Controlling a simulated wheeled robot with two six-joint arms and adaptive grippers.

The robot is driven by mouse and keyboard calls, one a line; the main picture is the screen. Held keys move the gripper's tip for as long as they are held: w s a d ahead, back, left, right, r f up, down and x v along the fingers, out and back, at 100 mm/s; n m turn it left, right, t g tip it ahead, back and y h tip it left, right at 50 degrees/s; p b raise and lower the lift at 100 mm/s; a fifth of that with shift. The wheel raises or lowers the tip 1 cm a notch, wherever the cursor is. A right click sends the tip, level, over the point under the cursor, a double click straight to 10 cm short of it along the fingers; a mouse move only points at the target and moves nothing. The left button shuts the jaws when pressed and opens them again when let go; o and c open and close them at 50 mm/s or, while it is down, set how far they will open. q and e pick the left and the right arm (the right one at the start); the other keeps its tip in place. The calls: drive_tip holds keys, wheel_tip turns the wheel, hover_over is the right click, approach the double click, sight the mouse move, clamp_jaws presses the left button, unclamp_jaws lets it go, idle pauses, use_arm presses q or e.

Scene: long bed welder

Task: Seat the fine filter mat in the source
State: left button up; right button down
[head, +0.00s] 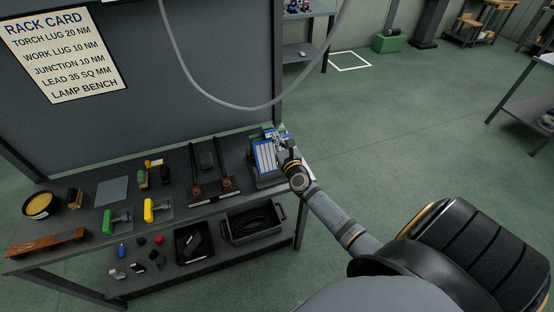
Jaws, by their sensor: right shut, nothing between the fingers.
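A blue box-shaped unit (264,158) with a pale slatted front stands at the right end of the dark bench; it looks like the source. Green parts show at its top. My right gripper (281,144) is at the unit's upper right, shut with nothing held. It hides part of the unit, and I cannot tell whether it touches it. A thin flat grey-blue sheet (112,190) lies on the left part of the bench. I cannot tell whether this sheet or the pale front is the fine filter mat. My left gripper is not in view.
The bench (75,205) also holds a yellow-topped round tub (39,205), green (108,222) and yellow (149,210) handled tools, and dark rails (210,187). A lower shelf holds a bin of black cable (253,222). A grey cable loop (235,107) hangs above.

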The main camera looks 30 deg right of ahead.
wheel_tip(320, 180, up, 4)
drive_tip(key=p, duration=0.3)
drive_tip(key=c, duration=2.1)
unclamp_jaws()
drive_tip(key=o, duration=0.5)
drive_tip(key=shift+s, duration=0.15)
drive_tip(key=v, duration=1.1)
drive_tip(key=shift+s, duration=0.35)
drive_tip(key=shift+f, duration=0.1)
